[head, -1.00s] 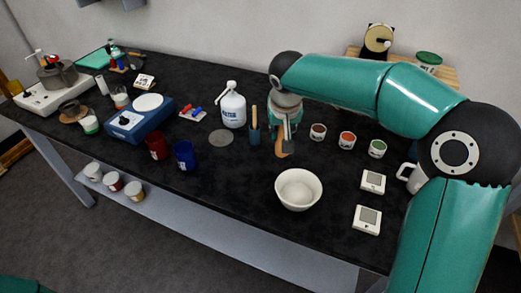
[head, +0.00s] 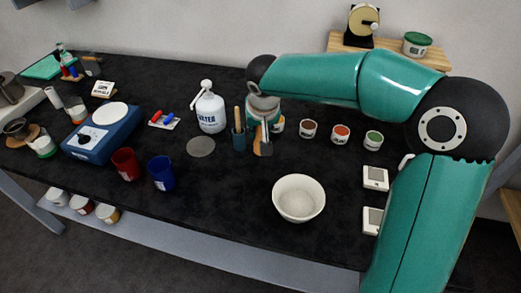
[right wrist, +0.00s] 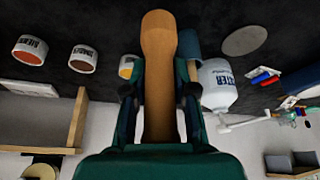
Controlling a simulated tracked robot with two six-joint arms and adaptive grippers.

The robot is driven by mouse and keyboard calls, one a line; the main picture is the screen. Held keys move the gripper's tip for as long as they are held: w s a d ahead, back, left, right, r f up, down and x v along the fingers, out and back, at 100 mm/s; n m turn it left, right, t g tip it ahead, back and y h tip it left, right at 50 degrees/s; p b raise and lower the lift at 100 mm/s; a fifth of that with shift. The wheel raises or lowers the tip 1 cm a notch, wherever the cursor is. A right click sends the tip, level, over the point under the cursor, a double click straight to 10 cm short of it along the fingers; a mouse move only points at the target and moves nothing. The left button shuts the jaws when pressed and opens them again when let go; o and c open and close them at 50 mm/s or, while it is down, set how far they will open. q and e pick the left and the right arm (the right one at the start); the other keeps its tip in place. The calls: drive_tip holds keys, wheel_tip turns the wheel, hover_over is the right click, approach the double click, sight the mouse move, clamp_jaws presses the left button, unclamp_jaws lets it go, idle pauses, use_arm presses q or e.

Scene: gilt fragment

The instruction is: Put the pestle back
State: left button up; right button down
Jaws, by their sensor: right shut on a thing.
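The pestle (right wrist: 158,70), a pale wooden rod with a rounded end, is between the fingers of my right gripper (right wrist: 160,95) in the right wrist view. The gripper is shut on it. In the head view my right gripper (head: 265,131) points down, with the pestle's brown end (head: 263,150) low beneath it. I cannot tell whether that end touches the table. The white mortar bowl (head: 299,200) stands nearer the front, apart from the pestle, and looks empty. My left gripper is not in view.
A blue-grey holder with wooden handles (head: 239,141) stands just left of the pestle. The water bottle (head: 210,112) and a grey disc (head: 201,147) are farther left. Small labelled pots (head: 341,134) stand to the right. The black table (head: 225,200) is clear left of the bowl.

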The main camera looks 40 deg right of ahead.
drive_tip(key=shift+f, duration=3.75)
drive_tip(key=shift+f+b, duration=0.15)
drive_tip(key=shift+b, duration=0.15)
drive_tip(key=c, duration=0.9)
unclamp_jaws()
drive_tip(key=shift+c, duration=0.2)
drive_tip(key=v, duration=1.2)
drive_tip(key=shift+a, duration=0.1)
